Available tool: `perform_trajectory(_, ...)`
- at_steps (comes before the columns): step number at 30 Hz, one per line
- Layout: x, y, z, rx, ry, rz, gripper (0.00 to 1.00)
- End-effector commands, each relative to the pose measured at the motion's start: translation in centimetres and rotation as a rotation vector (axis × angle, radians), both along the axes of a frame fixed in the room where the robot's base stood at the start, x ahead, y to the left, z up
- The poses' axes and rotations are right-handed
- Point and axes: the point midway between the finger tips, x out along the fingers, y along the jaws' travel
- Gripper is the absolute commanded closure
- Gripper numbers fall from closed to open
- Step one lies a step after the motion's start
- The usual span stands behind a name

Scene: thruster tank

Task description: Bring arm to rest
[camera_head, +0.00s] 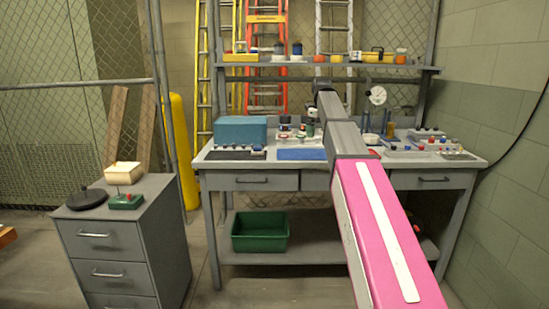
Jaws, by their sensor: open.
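My arm (385,235) reaches from the bottom right up and forward over the workbench (240,180). Its near link is pink with a white strip, and its farther links are grey. My gripper (314,110) is small and dark at the far end of the arm, above the bench top near its middle. It is open, and I see nothing held in it. Its fingers are too small to make out clearly. The arm hides part of the bench top and the shelf behind.
A shelf (300,65) with small items runs behind. A grey drawer cabinet (125,240) stands left. A green bin (260,232) sits below. Open floor separates cabinet and bench.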

Motion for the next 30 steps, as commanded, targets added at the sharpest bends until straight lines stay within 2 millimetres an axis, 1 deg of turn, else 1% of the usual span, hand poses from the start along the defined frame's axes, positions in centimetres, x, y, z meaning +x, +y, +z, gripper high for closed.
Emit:
perform_trajectory(1, -0.6, 0.0, -1.4, 0.000, 0.002, 0.041, 0.00)
perform_trajectory(5, -1.5, 0.0, -4.9, 0.001, 0.003, 0.180, 0.00)
perform_trajectory(8, -2.7, 0.0, -8.6, 0.001, 0.002, 0.325, 0.00)
perform_trajectory(9, -3.3, -0.1, -10.4, 0.001, 0.004, 0.395, 0.00)
perform_trajectory(11, -4.3, -0.1, -13.1, 0.002, 0.003, 0.508, 0.00)
perform_trajectory(12, -5.0, -0.1, -14.8, 0.001, 0.002, 0.586, 0.00)
perform_trajectory(14, -6.1, -0.1, -17.3, 0.002, 0.002, 0.701, 0.00)
perform_trajectory(15, -6.9, -0.1, -19.0, 0.002, 0.002, 0.778, 0.00)
perform_trajectory(17, -8.1, -0.1, -21.4, 0.002, 0.002, 0.894, 0.00)
perform_trajectory(18, -9.0, -0.1, -22.9, 0.002, 0.000, 0.970, 0.00)
perform_trajectory(20, -10.3, -0.1, -25.2, 0.002, 0.000, 1.086, 0.00)
perform_trajectory(21, -11.2, -0.1, -26.6, 0.002, 0.000, 1.162, 0.00)
perform_trajectory(23, -12.7, -0.1, -28.8, 0.002, 0.000, 1.278, 0.00)
perform_trajectory(24, -13.7, -0.2, -30.1, 0.002, -0.001, 1.354, 0.00)
perform_trajectory(26, -15.2, -0.2, -32.1, 0.002, -0.001, 1.470, 0.00)
perform_trajectory(30, -19.1, -0.2, -36.4, 0.002, -0.002, 1.740, 0.00)
